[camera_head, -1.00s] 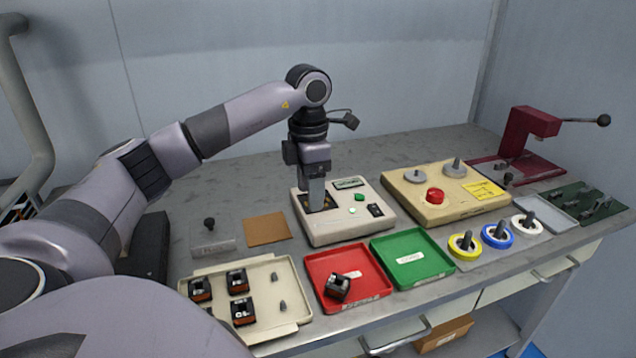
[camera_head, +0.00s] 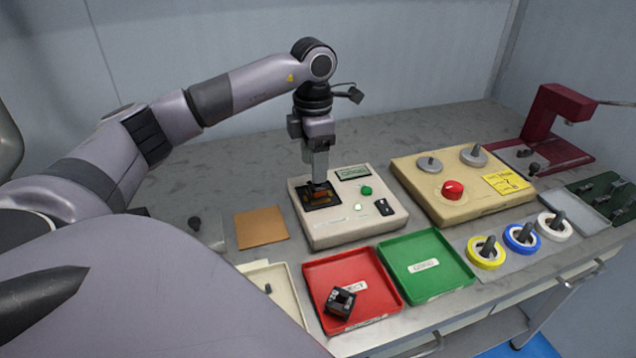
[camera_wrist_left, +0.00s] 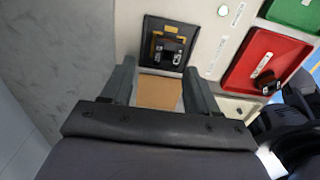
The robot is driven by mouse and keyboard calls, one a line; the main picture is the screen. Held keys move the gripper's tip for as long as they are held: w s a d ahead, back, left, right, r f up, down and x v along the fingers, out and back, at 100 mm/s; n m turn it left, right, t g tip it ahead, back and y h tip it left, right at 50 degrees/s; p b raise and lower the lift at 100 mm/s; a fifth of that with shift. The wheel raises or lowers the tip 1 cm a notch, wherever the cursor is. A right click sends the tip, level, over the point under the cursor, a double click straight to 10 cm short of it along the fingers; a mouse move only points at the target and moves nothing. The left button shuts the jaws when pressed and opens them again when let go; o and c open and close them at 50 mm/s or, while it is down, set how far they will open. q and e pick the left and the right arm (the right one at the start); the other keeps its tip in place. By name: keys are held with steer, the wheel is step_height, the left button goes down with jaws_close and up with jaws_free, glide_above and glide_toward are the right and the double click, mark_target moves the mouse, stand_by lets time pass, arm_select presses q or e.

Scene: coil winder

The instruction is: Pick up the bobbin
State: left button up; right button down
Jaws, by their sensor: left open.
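A black and orange bobbin (camera_head: 321,197) sits in the dark square nest of the cream tester (camera_head: 345,231). In the left wrist view the bobbin (camera_wrist_left: 168,48) shows beyond the fingertips, between their lines. My left gripper (camera_head: 318,178) points down right over the nest. Its two fingers (camera_wrist_left: 160,72) are apart with nothing between them. In the head view the fingers partly cover the bobbin. A second black bobbin (camera_head: 341,302) lies tilted in the red tray (camera_head: 381,279).
A green tray (camera_head: 452,279) stands right of the red one. A cream tray (camera_head: 285,309) is partly hidden by my arm. A beige winder box (camera_head: 468,208), yellow, blue and white spools and a red press (camera_head: 550,115) stand at right. A brown pad (camera_head: 262,227) lies left of the tester.

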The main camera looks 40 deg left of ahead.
arm_select(q)
steer(key=f, duration=0.4)
steer(key=shift+d+f, duration=0.2)
steer(key=shift+d, duration=0.15)
steer(key=shift+w, duration=0.1)
steer(key=c, duration=1)
steer(key=shift+r, duration=0.15)
steer(key=shift+r+p, duration=1.8)
steer(key=shift+r, duration=8.1)
